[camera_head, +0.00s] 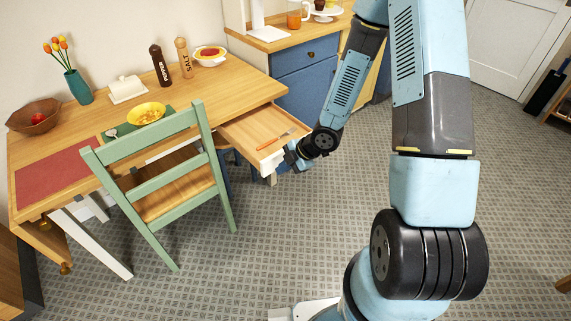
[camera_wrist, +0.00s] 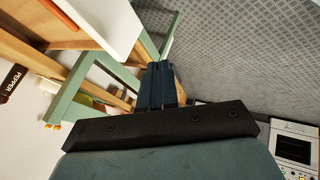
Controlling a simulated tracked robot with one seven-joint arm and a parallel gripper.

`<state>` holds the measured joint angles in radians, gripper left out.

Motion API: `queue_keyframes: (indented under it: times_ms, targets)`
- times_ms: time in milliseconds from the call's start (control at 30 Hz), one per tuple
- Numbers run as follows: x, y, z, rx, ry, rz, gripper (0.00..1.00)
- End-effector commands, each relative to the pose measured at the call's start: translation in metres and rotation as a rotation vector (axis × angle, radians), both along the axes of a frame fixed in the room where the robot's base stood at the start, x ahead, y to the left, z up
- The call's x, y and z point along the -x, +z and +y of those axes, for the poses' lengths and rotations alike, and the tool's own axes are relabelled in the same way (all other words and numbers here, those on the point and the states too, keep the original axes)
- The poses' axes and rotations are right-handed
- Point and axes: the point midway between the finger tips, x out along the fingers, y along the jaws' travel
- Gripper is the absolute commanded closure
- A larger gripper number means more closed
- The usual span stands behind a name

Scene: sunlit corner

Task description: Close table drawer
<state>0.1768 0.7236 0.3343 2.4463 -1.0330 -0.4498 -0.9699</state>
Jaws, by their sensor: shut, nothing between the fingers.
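The wooden table (camera_head: 235,82) stands at the left in the head view. Its drawer (camera_head: 240,127) is pulled out on the right side, beyond the green chair, and an orange-handled utensil (camera_head: 277,140) lies in it. The drawer's white front (camera_head: 272,162) faces the open floor; a white panel that looks like this front shows in the wrist view (camera_wrist: 108,22). My gripper (camera_head: 290,158) is at the right end of the drawer front, very close to it; I cannot tell if they touch. In the wrist view its fingers (camera_wrist: 158,72) are together and empty.
A green chair (camera_head: 163,172) stands against the table, left of the drawer. The tabletop holds a bowl (camera_head: 147,112), a pepper mill (camera_head: 160,66), a salt mill (camera_head: 184,58) and a vase (camera_head: 77,87). A blue cabinet (camera_head: 308,87) is behind. The tiled floor in front is clear.

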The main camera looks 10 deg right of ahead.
Motion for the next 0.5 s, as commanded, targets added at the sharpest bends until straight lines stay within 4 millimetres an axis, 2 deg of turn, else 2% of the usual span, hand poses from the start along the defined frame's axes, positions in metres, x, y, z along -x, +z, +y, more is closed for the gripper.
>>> queue_keyframes:
  times_ms: [233,500]
  targets:
    - [-0.005,-0.03,0.021,0.002,0.002,0.003,1.0]
    - [-0.033,-0.029,0.038,0.001,0.0,0.0,1.0]
